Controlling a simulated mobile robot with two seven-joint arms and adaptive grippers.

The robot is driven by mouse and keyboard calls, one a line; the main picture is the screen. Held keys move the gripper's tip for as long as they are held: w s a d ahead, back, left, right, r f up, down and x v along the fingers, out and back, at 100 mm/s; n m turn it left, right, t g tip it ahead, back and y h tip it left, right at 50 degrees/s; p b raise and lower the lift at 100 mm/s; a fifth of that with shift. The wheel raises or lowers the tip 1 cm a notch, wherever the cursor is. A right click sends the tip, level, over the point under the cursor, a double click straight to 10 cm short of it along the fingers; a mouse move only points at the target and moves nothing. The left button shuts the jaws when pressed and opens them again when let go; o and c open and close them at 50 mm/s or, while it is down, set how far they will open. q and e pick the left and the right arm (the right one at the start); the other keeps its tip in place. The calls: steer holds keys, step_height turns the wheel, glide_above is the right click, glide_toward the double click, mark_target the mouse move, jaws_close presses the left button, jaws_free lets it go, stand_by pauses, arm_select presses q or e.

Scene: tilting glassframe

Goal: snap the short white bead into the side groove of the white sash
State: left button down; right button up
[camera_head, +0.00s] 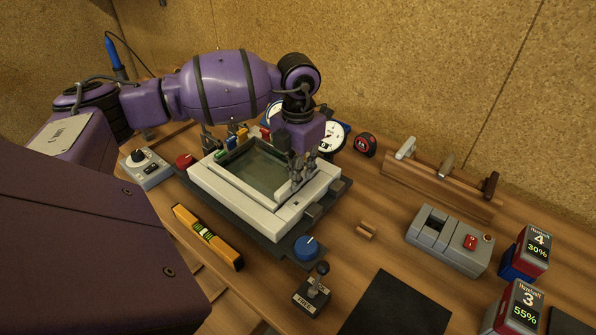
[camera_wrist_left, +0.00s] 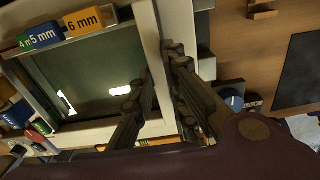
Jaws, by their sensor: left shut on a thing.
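The white sash (camera_head: 240,213) lies on a dark fixture at the middle of the bench, with a greenish glass pane (camera_head: 255,168) inside it. My left gripper (camera_head: 303,178) is over the sash's right side, fingers pointing down. In the left wrist view its two fingers (camera_wrist_left: 163,68) straddle a white strip (camera_wrist_left: 147,35) along the glass edge. The gripper is shut on a thin white piece, seemingly the short white bead, at this side of the sash. My right gripper is not in view.
Coloured thickness blocks (camera_wrist_left: 84,21) stand along the sash's far edge. A blue knob (camera_head: 306,246) and a lever (camera_head: 317,285) are in front. A yellow level (camera_head: 208,236) lies at left. A tool rack (camera_head: 440,188) and a grey switch box (camera_head: 449,240) are right.

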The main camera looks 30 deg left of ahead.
arm_select(q)
steer(key=shift+f+b, duration=0.3)
steer(key=shift+f, duration=0.65)
steer(key=c, duration=1.7)
jaws_free()
steer(key=shift+o, duration=0.2)
step_height(320, 180, up, 12)
